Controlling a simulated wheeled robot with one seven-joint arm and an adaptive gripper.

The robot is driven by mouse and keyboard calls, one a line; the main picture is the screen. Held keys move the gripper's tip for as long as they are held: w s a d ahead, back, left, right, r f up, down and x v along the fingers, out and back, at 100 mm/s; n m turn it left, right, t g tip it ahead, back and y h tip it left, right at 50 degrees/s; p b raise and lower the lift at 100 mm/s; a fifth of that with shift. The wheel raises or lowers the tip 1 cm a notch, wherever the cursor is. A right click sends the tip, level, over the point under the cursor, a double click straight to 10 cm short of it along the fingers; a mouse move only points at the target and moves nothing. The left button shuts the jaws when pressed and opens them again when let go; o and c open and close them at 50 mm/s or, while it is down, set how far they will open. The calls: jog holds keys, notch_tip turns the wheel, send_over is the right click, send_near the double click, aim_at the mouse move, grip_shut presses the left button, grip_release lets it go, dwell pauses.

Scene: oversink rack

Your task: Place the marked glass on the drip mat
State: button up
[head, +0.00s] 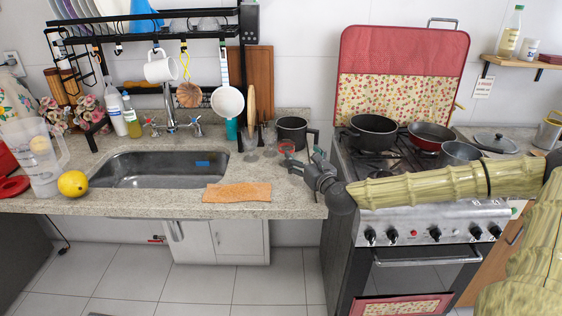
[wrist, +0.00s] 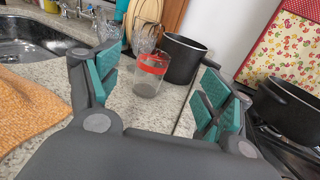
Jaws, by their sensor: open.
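The marked glass (head: 287,147) is clear with a red band near its rim. It stands upright on the counter, left of the black pot. In the wrist view the glass (wrist: 150,82) shows between my spread fingers and seems to lie just past their tips. My gripper (head: 303,160) is open and empty, reaching in low from the right over the counter; any gap to the glass is hard to judge. The drip mat, an orange cloth (head: 237,192), lies flat and bare near the counter's front edge, left of my gripper. It also shows at left in the wrist view (wrist: 30,95).
Other clear glasses (wrist: 146,38) stand close behind the marked one. A black pot (head: 293,132) is behind and right. The sink (head: 160,170) lies left of the mat. The stove (head: 430,220) with pans is on the right. Counter between glass and mat looks clear.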

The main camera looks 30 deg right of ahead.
aim_at(287, 144)
jog(key=shift+w+d+f+b, duration=0.15)
jog(key=shift+w+f+b, duration=0.25)
jog(key=shift+f, duration=0.35)
jog(key=shift+w+r, duration=0.15)
jog(key=shift+w, duration=1.4)
jog(key=shift+w+d, duration=0.2)
jog(key=shift+w, duration=0.3)
jog(key=shift+w+d, duration=0.15)
jog(key=shift+w, duration=0.35)
jog(key=shift+w+r+p, duration=0.15)
jog(key=shift+w+p, duration=0.6)
jog(key=shift+w, duration=1.2)
jog(key=shift+w+d, duration=0.15)
jog(key=shift+w, duration=0.8)
jog(key=c, duration=1.4)
